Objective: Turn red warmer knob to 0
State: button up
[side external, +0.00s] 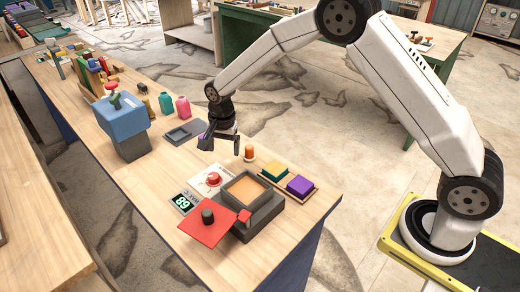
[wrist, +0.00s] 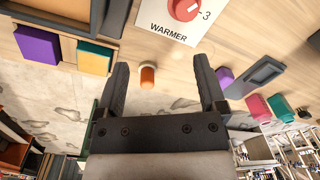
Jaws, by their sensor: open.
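The red warmer knob (side external: 213,179) sits on a white plate (side external: 203,186) on the bench. In the wrist view the knob (wrist: 186,8) is at the top edge, partly cut off, with a pale bar on its face. The plate reads WARMER below it, and a 3 is to the knob's right. My gripper (side external: 222,143) is above the bench, behind the knob in the side view. The other dial marks are hard to read.
A dark box with an orange interior (side external: 247,188) stands beside the plate, with a red lid (side external: 207,230) in front. A green display (side external: 184,202) reads 89.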

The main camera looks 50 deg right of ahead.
aim_at(213, 176)
jog(key=w+a+f+m, duration=0.1)
jog(key=w+f, duration=0.1)
jog(key=w+a+f+m, duration=0.1)
jog(key=m, duration=0.1)
jog(key=shift+w+a+f+g, duration=0.15)
jog(key=shift+w+f+g, duration=0.15)
jog(key=shift+w+f, duration=0.1)
jog(key=shift+f, duration=3.9)
grip_shut()
